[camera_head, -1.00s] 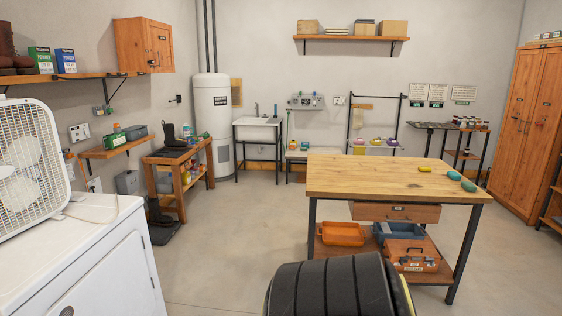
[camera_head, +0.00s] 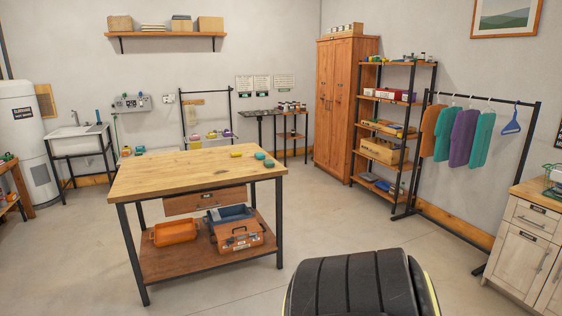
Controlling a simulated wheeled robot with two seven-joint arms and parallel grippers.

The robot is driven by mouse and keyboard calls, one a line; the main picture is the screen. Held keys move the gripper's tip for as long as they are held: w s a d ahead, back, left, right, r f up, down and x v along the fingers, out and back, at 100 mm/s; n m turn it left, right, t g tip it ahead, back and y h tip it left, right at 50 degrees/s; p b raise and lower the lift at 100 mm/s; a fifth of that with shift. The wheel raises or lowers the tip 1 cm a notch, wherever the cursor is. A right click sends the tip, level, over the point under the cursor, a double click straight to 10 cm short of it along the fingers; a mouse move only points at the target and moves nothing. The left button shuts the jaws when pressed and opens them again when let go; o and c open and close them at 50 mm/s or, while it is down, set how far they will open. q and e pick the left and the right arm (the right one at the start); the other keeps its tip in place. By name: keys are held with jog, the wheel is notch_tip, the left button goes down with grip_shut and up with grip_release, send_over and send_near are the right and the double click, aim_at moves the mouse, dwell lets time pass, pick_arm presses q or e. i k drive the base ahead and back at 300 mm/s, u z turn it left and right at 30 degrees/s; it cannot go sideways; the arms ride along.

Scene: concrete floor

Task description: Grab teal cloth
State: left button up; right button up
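Two small teal items lie near the right back corner of the wooden workbench top, one (camera_head: 260,155) just behind the other (camera_head: 268,163). I cannot tell at this size whether either is cloth. Two teal garments also hang on the black clothes rack at the right, one (camera_head: 443,135) between an orange and a purple garment, the other (camera_head: 481,140) right of the purple one. Neither of my grippers is in view.
The workbench (camera_head: 170,178) stands on the floor at left centre, with an orange tray (camera_head: 174,233) and toolbox (camera_head: 238,238) on its lower shelf. Shelving (camera_head: 405,62) and a wooden cabinet (camera_head: 338,110) stand behind. The floor (camera_head: 340,215) right of the bench is clear.

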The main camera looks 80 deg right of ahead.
aim_at(260, 156)
jog(key=z, duration=1)
jog(key=i, duration=1.25)
jog(key=z, duration=1.4)
jog(key=i, duration=1.25)
jog(key=z, duration=0.35)
